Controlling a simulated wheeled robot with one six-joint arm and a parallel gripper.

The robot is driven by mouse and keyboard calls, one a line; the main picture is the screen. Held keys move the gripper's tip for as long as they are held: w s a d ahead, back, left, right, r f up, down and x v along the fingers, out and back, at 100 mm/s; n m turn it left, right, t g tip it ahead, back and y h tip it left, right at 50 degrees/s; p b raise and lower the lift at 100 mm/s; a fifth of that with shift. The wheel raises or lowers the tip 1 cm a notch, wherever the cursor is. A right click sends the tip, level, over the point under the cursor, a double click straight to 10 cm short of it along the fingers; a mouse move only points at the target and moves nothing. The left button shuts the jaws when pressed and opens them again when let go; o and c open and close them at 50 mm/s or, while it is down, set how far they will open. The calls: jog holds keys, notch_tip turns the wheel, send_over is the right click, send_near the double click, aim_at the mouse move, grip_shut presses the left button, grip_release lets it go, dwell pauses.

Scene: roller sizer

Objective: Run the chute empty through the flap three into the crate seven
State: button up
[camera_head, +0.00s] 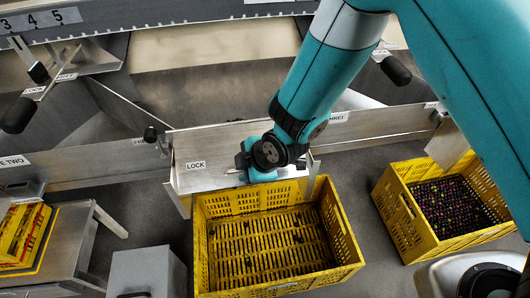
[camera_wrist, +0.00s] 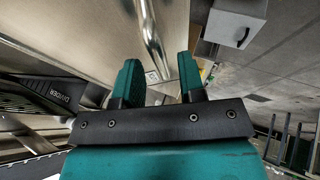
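A metal flap plate (camera_head: 222,160) marked LOCK stands in the middle of the head view, above a yellow crate (camera_head: 344,240). The crate's slatted floor shows, with only a few small dark bits on it. I cannot read a number on this crate or flap. My gripper (camera_head: 258,165) is at the plate's right part, over the crate's back edge. In the wrist view my gripper's teal fingers (camera_wrist: 160,75) are apart, with nothing clearly between them. A bent shiny metal bar (camera_wrist: 152,35) shows just beyond the fingertips; contact cannot be told. My gripper hides part of the plate.
Another yellow crate (camera_head: 398,222) at right holds many small dark fruits. A grey box (camera_head: 147,272) stands on the floor at lower left, beside a metal stand (camera_head: 70,245) with yellow crates (camera_head: 22,238). Black-knobbed levers (camera_head: 18,115) stick out along the chutes above.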

jog(key=p+v, duration=0.1)
jog(key=v, duration=1.4)
jog(key=shift+d, duration=0.25)
jog(key=shift+r, duration=0.15)
jog(key=s+d+r+m+g+h+p, duration=0.1)
jog(key=s+d+r+m+g, duration=0.1)
jog(key=s+d+r+m, duration=0.5)
jog(key=s+d+r+m+g, duration=0.2)
jog(key=s+d+r+m, duration=0.4)
jog(key=r, duration=0.4)
notch_tip(320, 180, up, 11)
jog(key=a+p, duration=0.1)
jog(key=p, duration=1.1)
jog(key=shift+w+a+m, duration=0.15)
jog(key=shift+w+m, duration=0.15)
jog(key=shift+m, duration=0.1)
